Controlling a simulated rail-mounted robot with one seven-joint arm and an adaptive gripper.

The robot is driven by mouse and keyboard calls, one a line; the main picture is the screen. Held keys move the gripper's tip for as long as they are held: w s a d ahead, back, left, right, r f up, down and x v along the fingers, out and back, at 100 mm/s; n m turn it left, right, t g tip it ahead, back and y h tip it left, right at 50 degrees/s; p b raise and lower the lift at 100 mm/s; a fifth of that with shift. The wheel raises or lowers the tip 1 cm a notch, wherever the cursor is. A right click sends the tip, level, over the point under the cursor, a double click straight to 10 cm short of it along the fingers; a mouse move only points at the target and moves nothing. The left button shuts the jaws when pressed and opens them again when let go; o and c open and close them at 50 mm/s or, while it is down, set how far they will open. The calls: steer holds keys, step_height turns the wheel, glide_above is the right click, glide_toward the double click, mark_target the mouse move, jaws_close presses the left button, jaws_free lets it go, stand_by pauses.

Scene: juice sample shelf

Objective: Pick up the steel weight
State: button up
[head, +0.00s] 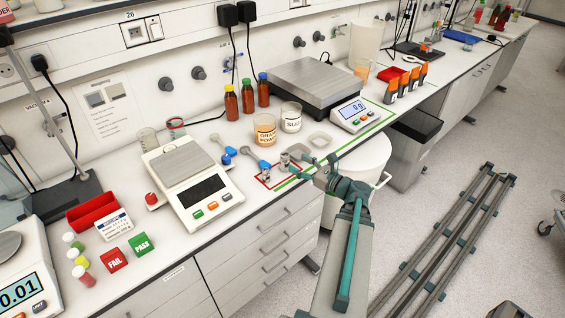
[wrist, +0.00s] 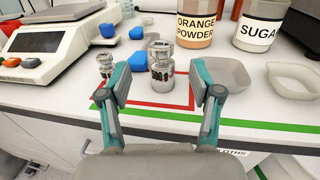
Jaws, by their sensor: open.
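A larger steel weight (wrist: 162,66), a shiny cylinder with a knob on top, stands upright on the bench inside a red outline. It also shows in the head view (head: 285,158). A smaller steel weight (wrist: 105,66) stands to its left, partly behind my left finger; it shows in the head view too (head: 265,174). My gripper (wrist: 163,80) is open and empty, low over the bench's front edge. Its fingers spread to either side of the larger weight in the wrist view, with the weight a little beyond the tips. Contact is not visible. In the head view my gripper (head: 302,166) is beside the weights.
Blue scoops (head: 228,153) lie left of the weights. Jars of orange powder (head: 265,130) and sugar (head: 291,117) stand behind. An empty weighing dish (wrist: 226,74) is close to my right finger. A small balance (head: 187,178) is left, a larger scale (head: 315,82) behind right.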

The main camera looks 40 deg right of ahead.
mark_target(284, 154)
steer(key=shift+w+a, duration=0.2)
steer(key=shift+w, duration=0.9)
steer(key=w+p, duration=0.2)
steer(key=w, duration=0.1)
steer(key=w+p, duration=0.1)
steer(key=shift+w+a+r, duration=0.2)
steer(key=shift+a+r, duration=0.05)
steer(key=shift+a, duration=0.05)
steer(key=shift+w+a+f, duration=0.1)
steer(key=shift+w+f, duration=0.05)
steer(key=shift+w, duration=0.25)
jaws_close()
